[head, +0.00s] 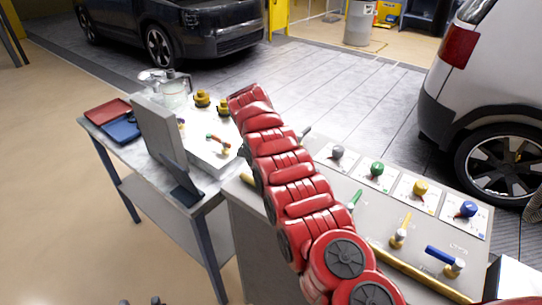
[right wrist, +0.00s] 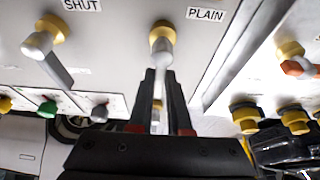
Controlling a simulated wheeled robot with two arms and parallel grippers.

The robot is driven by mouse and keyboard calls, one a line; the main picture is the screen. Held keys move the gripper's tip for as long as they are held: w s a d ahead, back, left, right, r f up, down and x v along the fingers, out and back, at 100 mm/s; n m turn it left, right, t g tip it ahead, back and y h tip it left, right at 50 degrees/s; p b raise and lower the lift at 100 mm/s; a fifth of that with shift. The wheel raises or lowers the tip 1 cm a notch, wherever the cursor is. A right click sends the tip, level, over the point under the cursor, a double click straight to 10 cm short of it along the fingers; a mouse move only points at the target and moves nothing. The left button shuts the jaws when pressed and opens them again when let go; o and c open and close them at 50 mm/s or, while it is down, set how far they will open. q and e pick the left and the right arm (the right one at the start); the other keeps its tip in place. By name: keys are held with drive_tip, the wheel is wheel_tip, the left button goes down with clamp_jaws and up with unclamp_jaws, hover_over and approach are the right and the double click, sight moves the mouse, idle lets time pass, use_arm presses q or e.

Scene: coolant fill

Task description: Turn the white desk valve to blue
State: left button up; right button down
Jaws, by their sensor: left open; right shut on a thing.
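The slanted desk panel (head: 330,180) carries colored valves, and its left end is behind my red right arm. In the right wrist view a white-handled valve (right wrist: 161,38) with a yellow collar sits between the labels SHUT and PLAIN. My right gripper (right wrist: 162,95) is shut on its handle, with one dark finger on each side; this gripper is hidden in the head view. My left gripper (head: 141,301) is open and empty at the bottom edge of the head view, only its dark fingertips showing, well away from the desk.
Grey (head: 337,152), green (head: 377,168), yellow (head: 420,187) and blue (head: 468,209) knobs line the desk. Another grey-handled valve (right wrist: 40,45) is beside the held one. A side table holds a red tray (head: 107,113), a blue tray (head: 122,129) and a white box with yellow valves.

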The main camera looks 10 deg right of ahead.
idle(0.3)
drive_tip(key=c, duration=0.9)
unclamp_jaws()
drive_tip(key=shift+o, duration=0.2)
drive_tip(key=shift+a+r+b, duration=0.1)
drive_tip(key=shift+b, duration=0.2)
drive_tip(key=b+v, duration=0.1)
drive_tip(key=b, duration=0.1)
drive_tip(key=shift+s+a+r+b, duration=0.1)
drive_tip(key=shift+a+r+b, duration=0.1)
drive_tip(key=shift+r+b, duration=0.15)
drive_tip(key=v, duration=0.5)
drive_tip(key=shift+d+r, duration=0.15)
drive_tip(key=shift+r, duration=0.05)
drive_tip(key=p+v, duration=0.3)
drive_tip(key=v, duration=0.7)
drive_tip(key=shift+p, duration=0.3)
